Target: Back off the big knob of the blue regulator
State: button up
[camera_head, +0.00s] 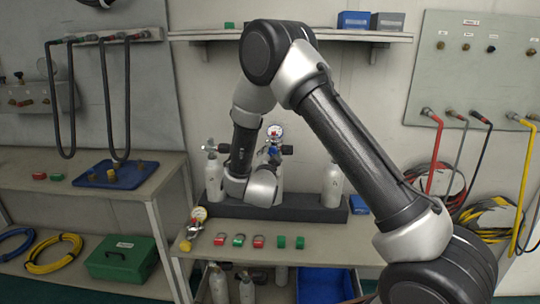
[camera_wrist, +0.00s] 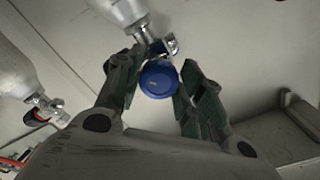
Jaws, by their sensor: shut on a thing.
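The blue regulator's big round knob (camera_wrist: 158,78) faces the camera in the wrist view. My gripper (camera_wrist: 160,88) has a green-padded finger on each side of the knob and is shut on it. Behind the knob, the regulator body meets the neck of a pale cylinder (camera_wrist: 118,10). In the head view, the blue regulator (camera_head: 272,151) shows in part beside my arm, with a round gauge (camera_head: 275,132) above it. My wrist covers much of that cylinder, and my fingers cannot be made out there.
Other pale cylinders stand left (camera_head: 213,175) and right (camera_head: 332,185) in a dark rack (camera_head: 300,214). In front on the bench lie several red and green pieces (camera_head: 258,241) and a loose yellow regulator with a gauge (camera_head: 199,215). A shelf (camera_head: 200,36) runs above.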

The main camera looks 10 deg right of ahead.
jog(key=n, duration=0.6)
jog(key=shift+d+f, duration=0.15)
jog(key=shift+f, duration=0.05)
jog(key=n, duration=0.6)
jog(key=shift+s+d+n, duration=0.1)
jog(key=shift+n, duration=0.3)
jog(key=n, duration=0.6)
jog(key=shift+d, duration=0.1)
jog(key=n, duration=0.6)
jog(key=shift+r+n, duration=0.15)
jog(key=shift+n, duration=0.15)
jog(key=o, duration=1)
jog(key=shift+r, duration=0.1)
